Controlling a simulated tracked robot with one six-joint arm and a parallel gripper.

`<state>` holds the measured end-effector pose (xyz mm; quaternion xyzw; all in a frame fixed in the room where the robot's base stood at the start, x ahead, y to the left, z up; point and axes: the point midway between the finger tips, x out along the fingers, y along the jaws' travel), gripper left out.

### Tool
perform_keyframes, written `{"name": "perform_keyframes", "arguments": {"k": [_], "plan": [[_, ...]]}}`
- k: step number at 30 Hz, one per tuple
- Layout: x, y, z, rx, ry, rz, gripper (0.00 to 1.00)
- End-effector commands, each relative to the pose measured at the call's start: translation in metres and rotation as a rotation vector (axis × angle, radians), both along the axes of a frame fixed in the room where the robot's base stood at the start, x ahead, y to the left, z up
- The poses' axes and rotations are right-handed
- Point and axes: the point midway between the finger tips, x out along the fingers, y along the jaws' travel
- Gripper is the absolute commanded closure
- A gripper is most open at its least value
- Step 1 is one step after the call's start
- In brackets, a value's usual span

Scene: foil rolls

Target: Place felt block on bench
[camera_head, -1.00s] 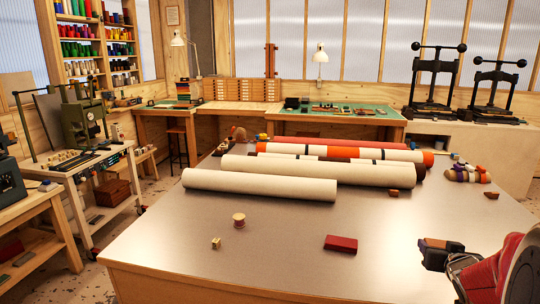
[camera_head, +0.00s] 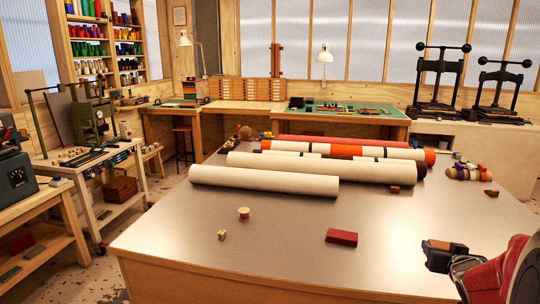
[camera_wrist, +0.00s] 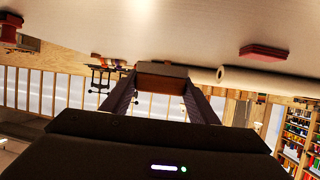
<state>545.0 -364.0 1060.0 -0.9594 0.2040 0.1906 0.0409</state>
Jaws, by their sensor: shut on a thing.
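My gripper (camera_head: 435,254) is at the lower right of the head view, above the right part of the grey-topped bench (camera_head: 290,225). It is shut on a small brownish block (camera_wrist: 162,70), which I take to be the felt block. In the wrist view, which is upside down, the block sits between the two dark fingertips (camera_wrist: 160,88). In the head view only a small brown and purplish part of it shows by the fingers. The block is held clear of the bench top; its exact height is hard to tell.
A dark red block (camera_head: 341,237), a spool (camera_head: 243,213) and a small yellowish cube (camera_head: 222,235) stand on the front of the bench. Long rolls (camera_head: 262,180) lie across its back. A colourful bundle (camera_head: 468,173) lies at the right. The front middle is mostly bare.

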Motion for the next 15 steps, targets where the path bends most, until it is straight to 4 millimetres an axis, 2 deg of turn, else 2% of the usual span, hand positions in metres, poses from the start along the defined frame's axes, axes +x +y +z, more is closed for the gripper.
{"name": "perform_keyframes", "arguments": {"k": [8,11,15], "plan": [[0.015,0.032,-0.011,0.001,0.002,0.025,0.69],[0.023,0.05,-0.016,0.001,0.002,0.041,0.69],[0.037,0.085,-0.026,0.002,0.001,0.073,0.69]]}}
